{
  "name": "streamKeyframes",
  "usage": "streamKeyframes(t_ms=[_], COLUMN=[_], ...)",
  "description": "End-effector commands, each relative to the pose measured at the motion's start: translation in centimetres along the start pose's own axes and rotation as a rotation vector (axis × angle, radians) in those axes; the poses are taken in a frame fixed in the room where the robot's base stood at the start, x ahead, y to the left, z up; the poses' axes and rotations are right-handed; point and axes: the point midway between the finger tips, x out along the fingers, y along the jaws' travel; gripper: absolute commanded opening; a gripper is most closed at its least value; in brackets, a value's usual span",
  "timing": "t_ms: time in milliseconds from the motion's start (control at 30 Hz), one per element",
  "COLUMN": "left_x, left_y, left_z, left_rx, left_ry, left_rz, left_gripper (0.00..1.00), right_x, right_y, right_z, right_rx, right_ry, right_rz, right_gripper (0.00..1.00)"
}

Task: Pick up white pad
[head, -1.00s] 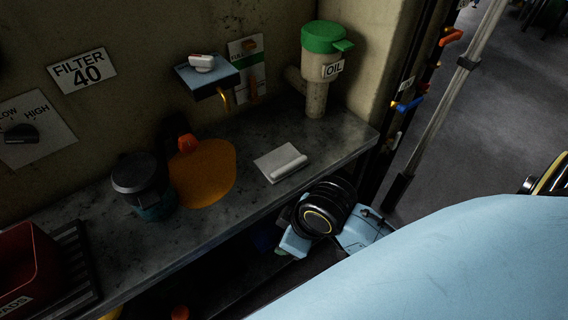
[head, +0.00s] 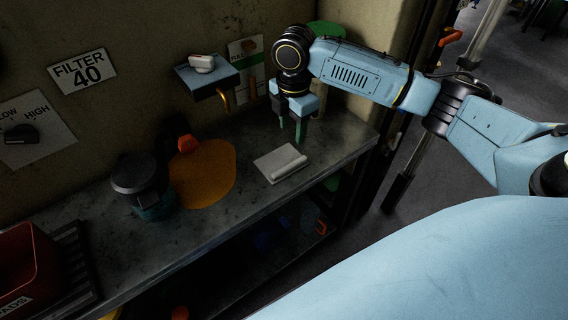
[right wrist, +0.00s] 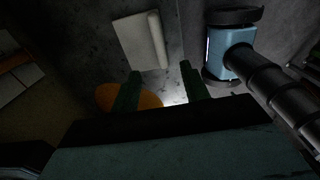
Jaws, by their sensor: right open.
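The white pad (head: 280,163) lies on the grey counter, with a rolled edge along its right side. In the right wrist view the white pad (right wrist: 136,43) lies past the fingertips, at the top. My right gripper (head: 291,136) is above the counter, just behind and over the pad, pointing down and apart from it. Its two green fingers (right wrist: 160,78) are spread with nothing between them. My left gripper is not in the head view.
An orange flat patch (head: 205,172) and a dark lidded jar (head: 139,180) stand left of the pad. A red bin (head: 25,265) is at the far left. The green-topped oil container (head: 328,29) is mostly hidden behind my right arm. A small wall shelf (head: 207,78) is above.

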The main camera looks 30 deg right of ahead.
Motion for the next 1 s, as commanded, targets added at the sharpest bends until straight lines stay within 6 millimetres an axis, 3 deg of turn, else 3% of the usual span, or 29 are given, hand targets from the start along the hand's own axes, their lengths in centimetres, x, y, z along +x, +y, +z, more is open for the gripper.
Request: streamKeyframes(t_ms=[400,667,1000], left_x=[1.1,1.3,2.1], left_y=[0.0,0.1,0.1], left_z=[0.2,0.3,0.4], left_rx=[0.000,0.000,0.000], left_ry=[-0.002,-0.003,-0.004], left_rz=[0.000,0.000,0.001], left_gripper=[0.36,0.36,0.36], right_x=[6.8,8.3,12.8], right_y=[0.0,0.1,0.2], right_z=[0.2,0.0,-0.4], right_rx=[-0.001,-0.003,-0.002], right_ry=[0.000,0.000,-0.001], right_rz=[-0.005,-0.001,-0.002], right_gripper=[0.45,0.45,0.45])
